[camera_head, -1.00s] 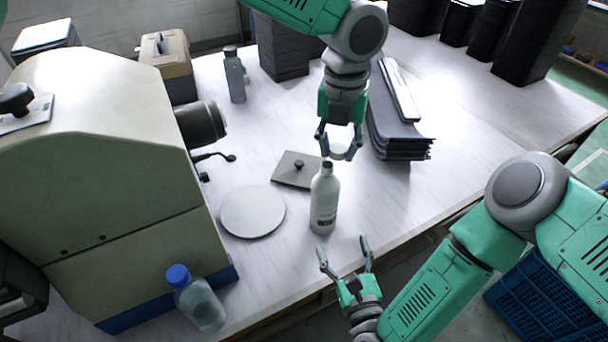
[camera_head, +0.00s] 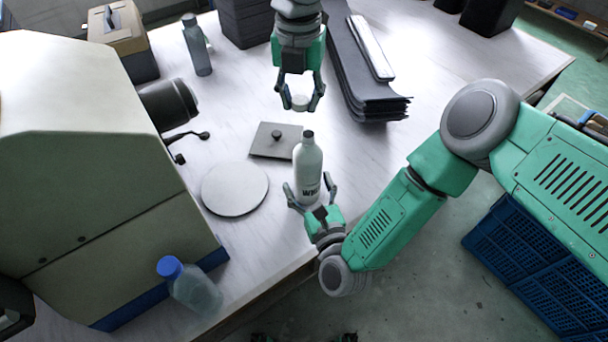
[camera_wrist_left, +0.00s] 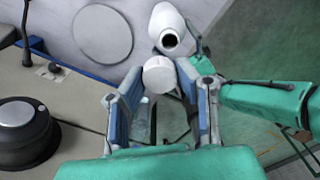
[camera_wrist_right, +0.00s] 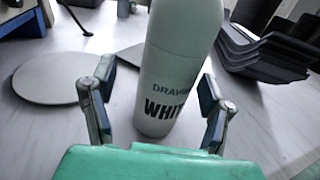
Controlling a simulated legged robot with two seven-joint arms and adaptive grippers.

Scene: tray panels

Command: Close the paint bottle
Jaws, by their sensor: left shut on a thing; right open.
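The white paint bottle (camera_head: 308,165) stands upright near the table's front edge. Its dark open mouth (camera_wrist_left: 170,40) shows in the left wrist view, and its lettering "WHITE" partly shows in the right wrist view (camera_wrist_right: 168,95). My left gripper (camera_head: 299,105) is shut on a small white cap (camera_wrist_left: 159,75), held above and behind the bottle, apart from it. My right gripper (camera_head: 309,190) is open, with its fingers on either side of the bottle's lower part. I cannot tell whether they touch it.
A round grey disc (camera_head: 235,189) and a flat panel with a knob (camera_head: 272,141) lie left of the bottle. A big machine (camera_head: 90,150) fills the left. A blue-capped clear bottle (camera_head: 190,288) stands in front of it. Dark tray panels (camera_head: 360,85) are stacked behind right.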

